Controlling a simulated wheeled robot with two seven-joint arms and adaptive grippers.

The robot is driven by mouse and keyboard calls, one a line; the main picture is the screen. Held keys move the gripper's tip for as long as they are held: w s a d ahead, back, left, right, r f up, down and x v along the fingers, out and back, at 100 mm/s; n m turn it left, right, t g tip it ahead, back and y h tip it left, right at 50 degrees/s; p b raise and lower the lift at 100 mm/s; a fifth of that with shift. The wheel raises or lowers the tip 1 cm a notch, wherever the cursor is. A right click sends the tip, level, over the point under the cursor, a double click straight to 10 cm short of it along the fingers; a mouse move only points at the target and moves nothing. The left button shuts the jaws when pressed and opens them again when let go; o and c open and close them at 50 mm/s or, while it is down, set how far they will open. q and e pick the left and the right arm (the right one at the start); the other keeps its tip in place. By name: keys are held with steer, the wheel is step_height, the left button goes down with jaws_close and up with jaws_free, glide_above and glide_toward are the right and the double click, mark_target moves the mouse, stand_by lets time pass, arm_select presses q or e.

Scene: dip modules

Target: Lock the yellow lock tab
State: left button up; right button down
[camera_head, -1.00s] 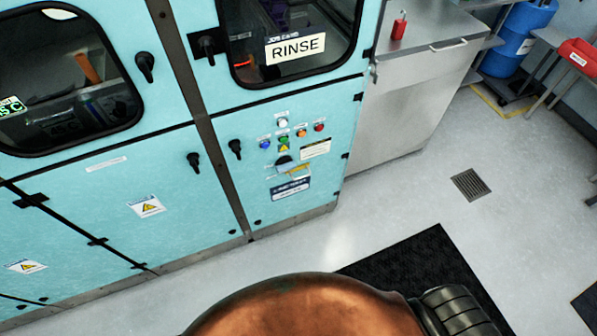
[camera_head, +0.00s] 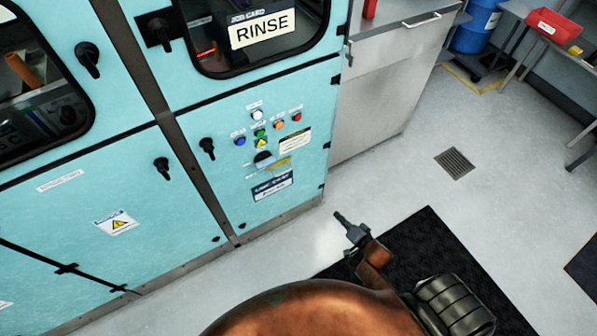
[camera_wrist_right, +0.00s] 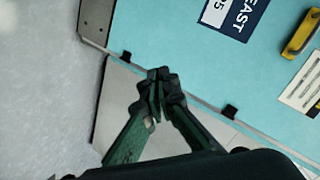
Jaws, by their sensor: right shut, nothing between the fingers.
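The yellow lock tab (camera_head: 284,163) is on the lower turquoise panel, beside a dark rotary switch (camera_head: 264,158) and above a dark blue label plate (camera_head: 272,186). In the right wrist view, the yellow tab (camera_wrist_right: 302,32) shows at the upper right, partly cut off by the edge. My right gripper (camera_head: 340,216) is shut and empty, in front of the cabinet, to the right of and below the tab in the head view. Its closed fingertips (camera_wrist_right: 157,78) show in the right wrist view, apart from the tab. My left gripper is out of view.
Several coloured push buttons (camera_head: 260,133) sit above the tab. Black door handles (camera_head: 162,168) stick out to the left. A steel counter (camera_head: 385,85) stands right of the cabinet. A black mat (camera_head: 425,235) lies on open floor.

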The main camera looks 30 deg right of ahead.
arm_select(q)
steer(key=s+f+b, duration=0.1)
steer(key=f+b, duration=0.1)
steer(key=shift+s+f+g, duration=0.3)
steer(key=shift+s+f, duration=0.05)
arm_select(e)
steer(key=w+a+r+m+t+y, duration=0.1)
steer(key=w+r, duration=0.3)
steer(key=r, duration=0.5)
steer(key=w+a+r+m+t+y, duration=0.2)
steer(key=w+r+t, duration=0.1)
steer(key=r, duration=0.6)
steer(key=shift+w+a+r, duration=0.15)
steer(key=shift+w+r, duration=0.25)
steer(key=shift+w, duration=0.15)
steer(key=shift+w, duration=0.15)
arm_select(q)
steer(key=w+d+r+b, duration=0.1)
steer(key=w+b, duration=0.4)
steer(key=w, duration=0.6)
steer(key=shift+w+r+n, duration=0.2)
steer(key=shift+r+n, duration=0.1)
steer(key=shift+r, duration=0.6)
arm_select(e)
steer(key=w+a+f, duration=0.1)
steer(key=w+a, duration=0.4)
steer(key=w, duration=0.4)
steer(key=shift+w+a, duration=0.35)
steer(key=shift+a, duration=0.05)
steer(key=shift+f, duration=0.1)
